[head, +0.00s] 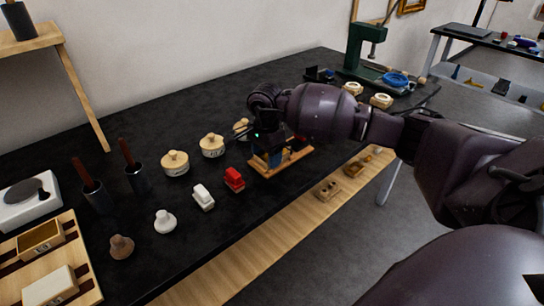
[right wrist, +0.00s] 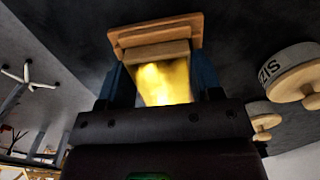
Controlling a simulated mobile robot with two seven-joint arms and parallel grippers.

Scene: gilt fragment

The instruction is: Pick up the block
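My right gripper (head: 268,150) is over a wooden stand (head: 292,160) on the black table. In the right wrist view its two blue fingers (right wrist: 163,82) lie on either side of a brightly lit yellow block (right wrist: 165,85), with little or no visible gap. Whether they press on it, I cannot tell. The stand also shows beyond the block in the right wrist view (right wrist: 155,32). In the head view the gripper and arm hide most of the block. My left gripper is not in view.
A red block-shaped item (head: 234,179) and a white one (head: 203,197) stand left of the stand. Several round wooden-topped pots (head: 212,145) stand behind them. A green press (head: 365,60) is at the back right. The black table (head: 190,245) is bare toward its front edge.

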